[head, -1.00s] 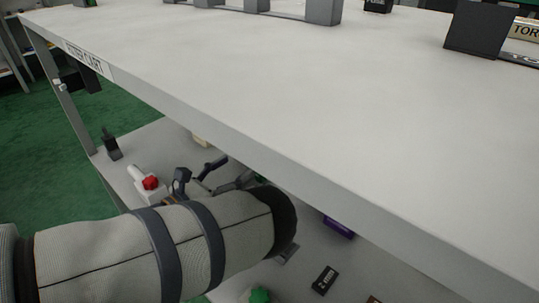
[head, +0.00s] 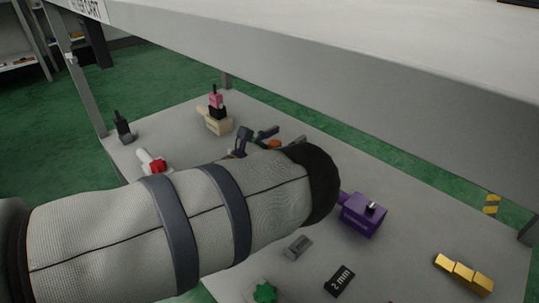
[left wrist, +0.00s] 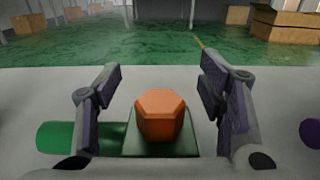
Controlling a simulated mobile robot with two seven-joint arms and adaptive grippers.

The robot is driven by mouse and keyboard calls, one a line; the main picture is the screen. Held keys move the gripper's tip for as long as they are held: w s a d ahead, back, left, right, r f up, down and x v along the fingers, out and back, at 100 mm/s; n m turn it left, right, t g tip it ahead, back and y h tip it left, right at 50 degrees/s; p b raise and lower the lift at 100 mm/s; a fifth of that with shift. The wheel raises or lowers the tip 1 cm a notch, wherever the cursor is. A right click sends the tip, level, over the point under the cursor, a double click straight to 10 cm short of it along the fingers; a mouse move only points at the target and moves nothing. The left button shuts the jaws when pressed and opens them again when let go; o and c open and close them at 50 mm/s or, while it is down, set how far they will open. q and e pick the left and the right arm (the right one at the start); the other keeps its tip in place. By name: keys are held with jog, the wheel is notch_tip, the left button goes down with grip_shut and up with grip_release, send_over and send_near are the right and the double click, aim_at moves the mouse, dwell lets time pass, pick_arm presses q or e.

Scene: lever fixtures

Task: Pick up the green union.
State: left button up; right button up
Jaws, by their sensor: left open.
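A green block with a green cylinder on its left side and an orange hexagonal piece on top, which looks like the green union (left wrist: 80,138), lies in the middle of the left wrist view. My left gripper (left wrist: 161,78) is open, with one finger on each side of the orange piece and visible gaps to both. In the head view my left gripper (head: 255,140) is over the lower shelf, partly hidden by my forearm. A little orange and green of the union (head: 274,144) shows by the fingers. My right gripper is not in view.
The lower shelf (head: 410,235) also holds a purple block (head: 363,214), gold blocks (head: 464,272), a beige piece with a pink top (head: 216,121), a red-and-white piece (head: 156,164) and a black "2 mm" block (head: 339,281). The upper tabletop (head: 400,40) overhangs the shelf.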

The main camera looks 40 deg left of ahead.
pick_arm(q)
grip_shut()
dwell(0.4)
